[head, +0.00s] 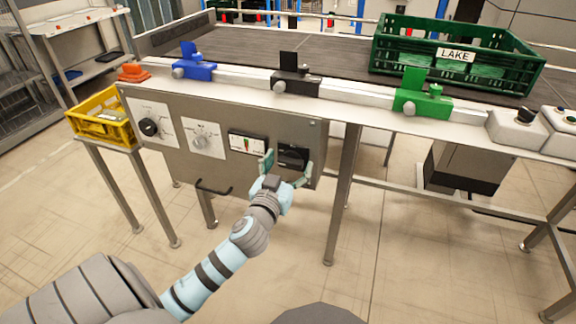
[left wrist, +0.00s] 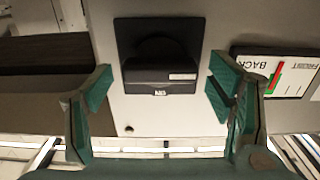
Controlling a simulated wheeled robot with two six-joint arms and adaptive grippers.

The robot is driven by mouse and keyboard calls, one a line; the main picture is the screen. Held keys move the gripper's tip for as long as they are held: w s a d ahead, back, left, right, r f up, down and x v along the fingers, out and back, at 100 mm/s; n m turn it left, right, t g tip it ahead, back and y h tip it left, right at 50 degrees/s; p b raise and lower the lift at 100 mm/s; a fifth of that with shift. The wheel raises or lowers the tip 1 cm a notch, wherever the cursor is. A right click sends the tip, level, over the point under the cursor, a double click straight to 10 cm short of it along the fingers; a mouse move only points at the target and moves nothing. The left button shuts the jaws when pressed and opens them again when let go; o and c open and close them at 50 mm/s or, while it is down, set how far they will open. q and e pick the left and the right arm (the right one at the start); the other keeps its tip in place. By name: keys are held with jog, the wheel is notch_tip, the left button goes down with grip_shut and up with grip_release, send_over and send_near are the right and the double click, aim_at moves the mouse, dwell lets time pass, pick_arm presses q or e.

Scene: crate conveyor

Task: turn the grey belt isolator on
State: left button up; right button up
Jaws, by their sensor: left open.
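The belt isolator (head: 293,155) is a dark rotary handle on a black square plate at the right end of the grey control panel. In the left wrist view the isolator (left wrist: 160,72) is close and central, its handle lying level across the plate, with a small pale label. I cannot read the on or off mark. My left gripper (head: 288,170) is open in front of it. In the left wrist view its green fingers (left wrist: 160,100) stand to either side of the handle, apart from it. My right gripper is not in view.
The panel also has a black knob (head: 149,127), a grey knob (head: 203,140) and a front/back gauge (head: 248,143). A bar handle (head: 213,190) sticks out below. A yellow crate (head: 84,124) stands left. A green LAKE crate (head: 400,62) sits on the belt (head: 260,50).

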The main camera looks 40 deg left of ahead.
pick_arm(q)
jog(key=c, duration=1.2)
jog(key=shift+o, duration=0.2)
